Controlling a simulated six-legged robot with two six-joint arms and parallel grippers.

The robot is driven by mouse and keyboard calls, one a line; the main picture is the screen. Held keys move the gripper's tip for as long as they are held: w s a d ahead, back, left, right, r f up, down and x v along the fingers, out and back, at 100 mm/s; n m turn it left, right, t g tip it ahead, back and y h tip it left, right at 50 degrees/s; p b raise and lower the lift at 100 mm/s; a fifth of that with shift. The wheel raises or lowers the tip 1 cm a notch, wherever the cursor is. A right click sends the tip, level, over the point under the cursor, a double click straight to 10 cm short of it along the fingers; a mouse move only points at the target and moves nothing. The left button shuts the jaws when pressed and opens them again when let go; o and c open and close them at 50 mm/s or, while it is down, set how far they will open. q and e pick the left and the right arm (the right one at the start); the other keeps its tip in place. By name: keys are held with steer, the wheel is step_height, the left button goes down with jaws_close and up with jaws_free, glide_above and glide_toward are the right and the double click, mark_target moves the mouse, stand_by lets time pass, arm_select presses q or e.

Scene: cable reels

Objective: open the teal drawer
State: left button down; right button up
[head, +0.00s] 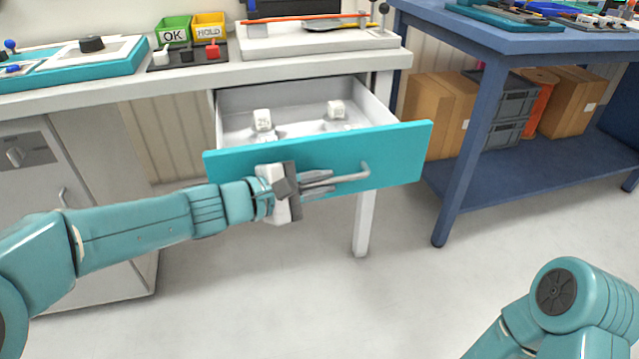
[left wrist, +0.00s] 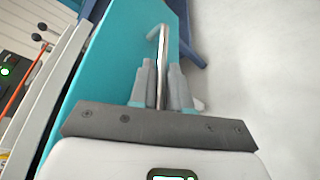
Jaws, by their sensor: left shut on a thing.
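The teal drawer (head: 400,149) stands pulled out under the white workbench, with its grey inside and several small white pieces showing. Its front also shows in the left wrist view (left wrist: 118,66). A grey bar handle (head: 353,177) is on the drawer front. My left gripper (head: 330,181) is shut on the handle, in front of the drawer. In the left wrist view the bar (left wrist: 161,50) runs between the two grey fingers (left wrist: 162,88). My right arm shows at the lower right of the head view, but its gripper is out of view.
The white workbench (head: 120,88) carries a green OK bin (head: 173,30), a yellow HOLD bin (head: 209,27) and other gear. A grey cabinet (head: 60,200) stands at left. A blue table (head: 480,130) stands at right. The floor (head: 400,290) in front is clear.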

arm_select(q)
steer(key=c, duration=1.4)
jaws_free()
steer(key=shift+c, duration=0.2)
steer(key=shift+a, duration=0.1)
steer(key=p+v, duration=0.3)
steer(key=v, duration=1.3)
steer(key=shift+p, duration=0.35)
